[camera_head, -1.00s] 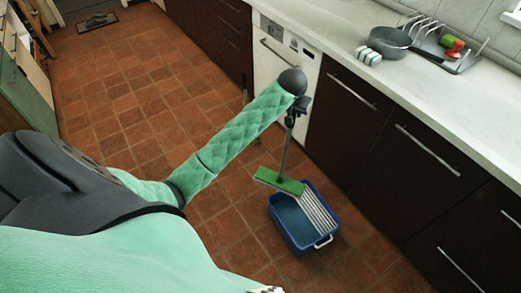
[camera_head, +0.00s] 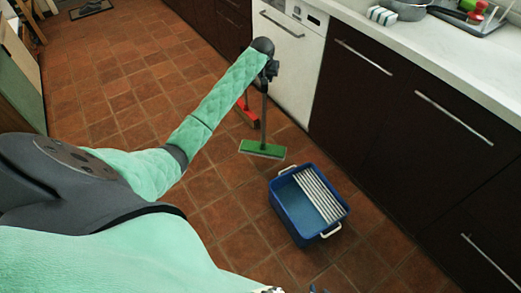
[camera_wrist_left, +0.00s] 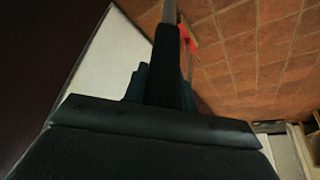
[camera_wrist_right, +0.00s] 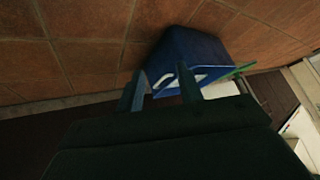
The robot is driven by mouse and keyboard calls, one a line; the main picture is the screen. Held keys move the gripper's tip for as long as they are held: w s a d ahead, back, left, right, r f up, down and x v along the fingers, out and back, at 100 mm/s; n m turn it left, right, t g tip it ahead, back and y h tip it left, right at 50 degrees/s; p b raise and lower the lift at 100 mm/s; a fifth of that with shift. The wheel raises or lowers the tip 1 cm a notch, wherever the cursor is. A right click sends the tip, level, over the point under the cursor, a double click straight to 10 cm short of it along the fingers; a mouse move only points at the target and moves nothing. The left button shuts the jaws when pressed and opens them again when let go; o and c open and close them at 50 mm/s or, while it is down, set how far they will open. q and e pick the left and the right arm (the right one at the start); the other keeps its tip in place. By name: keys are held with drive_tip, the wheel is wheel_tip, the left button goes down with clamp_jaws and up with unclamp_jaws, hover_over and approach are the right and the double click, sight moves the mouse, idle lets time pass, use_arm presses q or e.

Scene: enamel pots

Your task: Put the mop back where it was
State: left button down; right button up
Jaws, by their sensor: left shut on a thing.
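The mop has a grey handle (camera_head: 264,115) and a flat green head (camera_head: 262,149). My left gripper (camera_head: 270,70) is shut on the upper handle, beside the white dishwasher front. The mop hangs upright; I cannot tell whether its head touches the floor. The handle also shows in the left wrist view (camera_wrist_left: 169,12), running out from the dark fingers. A blue bucket (camera_head: 290,222) with a white ribbed wringer stands on the floor, right of and nearer than the mop head. My right gripper (camera_wrist_right: 160,84) is open and empty, with the bucket beyond its fingers in the right wrist view.
A red-headed tool (camera_head: 247,114) stands behind the mop, near the dishwasher (camera_head: 285,62). Dark cabinets (camera_head: 390,135) and a pale counter (camera_head: 440,50) line the right side. The tiled floor (camera_head: 130,85) to the left is open.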

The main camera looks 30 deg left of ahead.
use_arm(q)
wheel_tip(320, 180, down, 12)
drive_tip(key=w+a+b, duration=0.1)
drive_tip(key=a+b, duration=0.1)
drive_tip(key=a, duration=0.1)
use_arm(e)
drive_tip(key=shift+a+f, duration=0.45)
drive_tip(key=shift+f, duration=0.35)
use_arm(q)
drive_tip(key=c, duration=1.1)
unclamp_jaws()
drive_tip(key=shift+d+f, duration=0.1)
drive_tip(key=p+v, duration=0.1)
drive_tip(key=v, duration=1.1)
use_arm(e)
drive_tip(key=shift+w+r, duration=0.1)
drive_tip(key=shift+r, duration=0.7)
